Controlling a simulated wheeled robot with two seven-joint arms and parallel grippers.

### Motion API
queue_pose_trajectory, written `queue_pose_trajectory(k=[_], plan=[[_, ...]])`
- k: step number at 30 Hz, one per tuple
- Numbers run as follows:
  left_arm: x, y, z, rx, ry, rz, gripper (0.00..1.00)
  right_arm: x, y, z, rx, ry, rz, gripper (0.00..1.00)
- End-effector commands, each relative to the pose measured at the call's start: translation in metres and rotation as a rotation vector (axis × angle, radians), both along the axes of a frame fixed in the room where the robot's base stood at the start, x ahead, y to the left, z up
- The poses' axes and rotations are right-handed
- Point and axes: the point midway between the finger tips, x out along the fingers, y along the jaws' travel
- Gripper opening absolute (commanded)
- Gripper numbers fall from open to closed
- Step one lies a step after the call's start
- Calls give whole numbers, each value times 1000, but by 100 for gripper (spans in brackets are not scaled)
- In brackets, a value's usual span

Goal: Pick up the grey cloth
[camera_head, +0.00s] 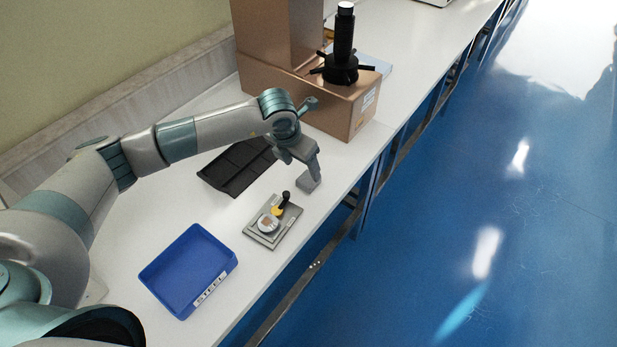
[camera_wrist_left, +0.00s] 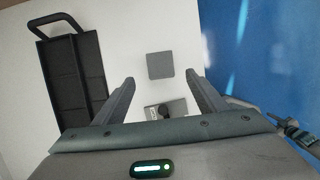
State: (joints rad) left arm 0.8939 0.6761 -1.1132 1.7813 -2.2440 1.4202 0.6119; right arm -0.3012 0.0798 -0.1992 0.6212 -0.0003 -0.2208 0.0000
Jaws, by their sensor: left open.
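The grey cloth (camera_wrist_left: 160,65) is a small flat grey square on the white table, seen whole in the left wrist view. In the head view the grey cloth (camera_head: 309,185) shows just under the fingers and is partly hidden by them. My left gripper (camera_head: 313,172) points down at it from above. In the left wrist view the two fingers of my left gripper (camera_wrist_left: 164,82) stand wide apart, with nothing between them. The cloth lies just beyond the fingertips, roughly centred between them. My right gripper is not in view.
A small grey plate with a round piece and a black-and-yellow handle (camera_head: 270,222) lies near the cloth. A black divided tray (camera_head: 238,168) is behind, and a blue tray (camera_head: 190,270) is nearer. A large bronze machine (camera_head: 340,110) stands beyond. The table's front edge is close.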

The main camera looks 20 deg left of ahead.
Motion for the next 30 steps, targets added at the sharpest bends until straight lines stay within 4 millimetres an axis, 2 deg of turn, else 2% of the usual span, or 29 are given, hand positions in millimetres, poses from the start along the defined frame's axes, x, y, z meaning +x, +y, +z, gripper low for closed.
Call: queue_pose_trajectory(k=[6,17,22,30], plan=[[6,-2,-20,0,1,0,66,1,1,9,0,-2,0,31],[7,-2,-22,0,-1,0,66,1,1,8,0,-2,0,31],[9,-4,-26,0,0,1,66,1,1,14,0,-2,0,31],[19,-8,-51,0,2,1,66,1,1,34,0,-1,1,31]])
